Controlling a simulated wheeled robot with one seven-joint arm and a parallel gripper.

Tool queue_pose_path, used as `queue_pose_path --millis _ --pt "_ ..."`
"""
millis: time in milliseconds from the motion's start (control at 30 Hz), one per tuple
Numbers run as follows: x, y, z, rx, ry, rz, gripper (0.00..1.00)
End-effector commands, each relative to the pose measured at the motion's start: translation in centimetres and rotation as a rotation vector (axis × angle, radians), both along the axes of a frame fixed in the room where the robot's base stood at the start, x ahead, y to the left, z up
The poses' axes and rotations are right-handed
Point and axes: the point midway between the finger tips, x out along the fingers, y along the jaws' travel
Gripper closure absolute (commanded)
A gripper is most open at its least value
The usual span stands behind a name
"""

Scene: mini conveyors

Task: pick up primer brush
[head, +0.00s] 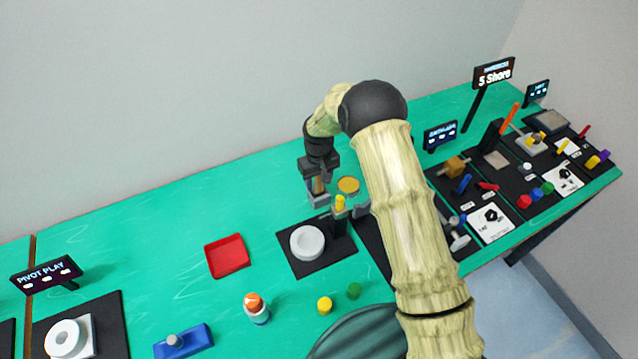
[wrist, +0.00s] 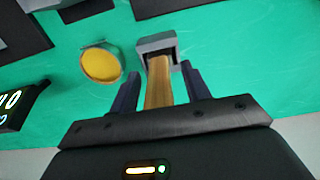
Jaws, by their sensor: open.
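The primer brush appears to be the wooden-handled tool (wrist: 160,84) between my fingers in the wrist view. Its tan handle (head: 318,185) also shows below my gripper in the head view. Its far end sits at a grey square holder (wrist: 156,43), which hides that end. The holder (head: 318,199) stands on the green table in the head view. My gripper (wrist: 158,78) is open, with one finger on each side of the handle and a visible gap to each. In the head view my gripper (head: 318,172) points down over the holder.
A round tin with yellow contents (wrist: 100,65) stands close beside the holder; it also shows in the head view (head: 348,185). A black mat with a white disc (head: 307,242) lies nearer. A red tray (head: 227,256) is to the left. The table behind is clear.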

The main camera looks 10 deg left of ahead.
Motion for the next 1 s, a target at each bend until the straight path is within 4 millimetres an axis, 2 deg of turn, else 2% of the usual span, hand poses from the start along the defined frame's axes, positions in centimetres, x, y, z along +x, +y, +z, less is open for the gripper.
queue_pose_path --millis 467,700,1000 --pt "0.01 0.01 0.01 0.000 0.000 0.000 0.53" --pt "0.00 0.00 0.02 0.000 0.000 0.000 1.00" --pt "0.03 0.01 0.16 0.001 -0.001 0.000 1.00"
